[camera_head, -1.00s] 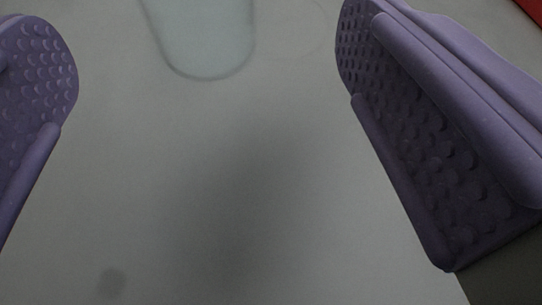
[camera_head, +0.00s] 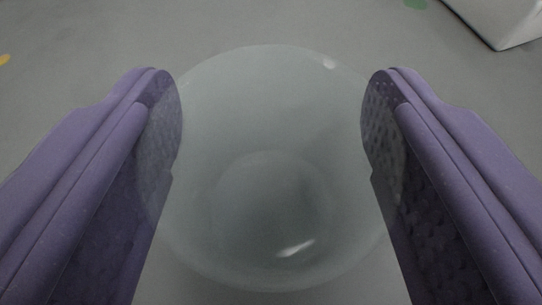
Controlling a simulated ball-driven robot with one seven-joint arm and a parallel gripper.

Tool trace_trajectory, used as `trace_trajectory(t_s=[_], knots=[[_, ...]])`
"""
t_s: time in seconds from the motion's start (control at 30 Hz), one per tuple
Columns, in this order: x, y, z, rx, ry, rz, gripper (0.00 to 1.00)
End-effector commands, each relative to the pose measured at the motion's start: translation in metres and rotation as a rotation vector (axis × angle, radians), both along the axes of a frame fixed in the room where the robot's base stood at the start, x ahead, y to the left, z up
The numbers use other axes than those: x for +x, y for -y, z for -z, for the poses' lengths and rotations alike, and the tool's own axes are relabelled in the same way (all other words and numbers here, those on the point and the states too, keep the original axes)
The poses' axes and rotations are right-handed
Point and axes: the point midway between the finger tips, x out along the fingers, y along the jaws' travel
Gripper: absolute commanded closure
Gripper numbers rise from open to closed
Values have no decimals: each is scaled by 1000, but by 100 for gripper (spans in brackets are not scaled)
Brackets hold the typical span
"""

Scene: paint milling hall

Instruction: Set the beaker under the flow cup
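A clear glass beaker (camera_head: 265,110) fills the middle of the camera view, seen from above into its open mouth. Its round base shows through the glass, with a bright glint near the front. My gripper (camera_head: 272,110) has its two purple, dimpled fingers on opposite sides of the beaker, and it looks shut on it. The glass overlaps the inner face of each finger, and the pads show through it. The exact contact is hard to see through the clear glass. The flow cup is not in view.
A plain grey surface (camera_head: 75,70) lies behind the beaker. A pale, sharp-edged object (camera_head: 505,20) is at the top right. A small green patch (camera_head: 416,4) is at the top edge, and a yellow mark (camera_head: 4,59) is at the left edge.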

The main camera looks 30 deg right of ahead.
Motion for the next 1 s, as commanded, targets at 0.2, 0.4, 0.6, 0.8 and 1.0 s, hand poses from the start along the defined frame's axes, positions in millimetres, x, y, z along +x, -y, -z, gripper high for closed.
trace_trajectory(t_s=[0.2,0.4,0.6,0.8,1.0], knots=[[0,0,0,0,-1,0,70],[0,0,0,0,-1,0,71],[0,0,-10,0,0,0,71],[0,0,-38,0,1,0,71],[-39,-13,-40,1,-3,1,71]])
